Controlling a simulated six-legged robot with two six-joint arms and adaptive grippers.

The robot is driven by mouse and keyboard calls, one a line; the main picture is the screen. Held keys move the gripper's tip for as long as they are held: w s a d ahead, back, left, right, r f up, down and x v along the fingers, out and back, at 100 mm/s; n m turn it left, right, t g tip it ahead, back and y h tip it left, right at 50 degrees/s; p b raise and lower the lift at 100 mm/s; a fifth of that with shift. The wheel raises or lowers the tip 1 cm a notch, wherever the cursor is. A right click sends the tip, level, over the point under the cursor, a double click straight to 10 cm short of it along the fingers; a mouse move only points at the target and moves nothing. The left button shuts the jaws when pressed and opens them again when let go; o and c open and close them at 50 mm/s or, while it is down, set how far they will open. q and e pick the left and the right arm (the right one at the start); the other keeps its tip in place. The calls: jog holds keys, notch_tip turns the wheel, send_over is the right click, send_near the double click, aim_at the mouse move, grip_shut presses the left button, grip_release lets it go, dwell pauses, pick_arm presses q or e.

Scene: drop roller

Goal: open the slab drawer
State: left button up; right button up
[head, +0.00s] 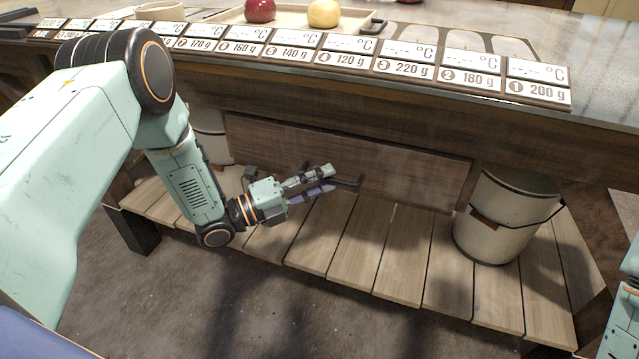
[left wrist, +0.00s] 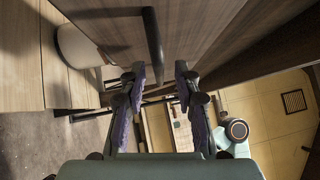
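The slab drawer has a wide brown wooden front (head: 405,170) under the counter in the head view, and it looks pushed in. Its dark bar handle (head: 351,183) shows just past my left fingertips, with part of it hidden behind them. My left gripper (head: 328,178) is open in front of the drawer. In the left wrist view, the drawer front (left wrist: 100,22) fills the top left, and the dark handle (left wrist: 153,45) runs down so that its near end lies between the two open fingertips (left wrist: 160,78). I cannot tell whether they touch it. My right gripper is out of view.
A white bucket (head: 495,220) stands right of the drawer on the slatted shelf (head: 345,235); another bucket (head: 212,135) stands left, partly hidden by my arm. Above, the counter holds a row of weight and temperature plates (head: 290,50) and a tray with fruit (head: 290,22).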

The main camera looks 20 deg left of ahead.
pick_arm(q)
jog(key=shift+w+a, duration=0.1)
grip_shut()
dwell(0.8)
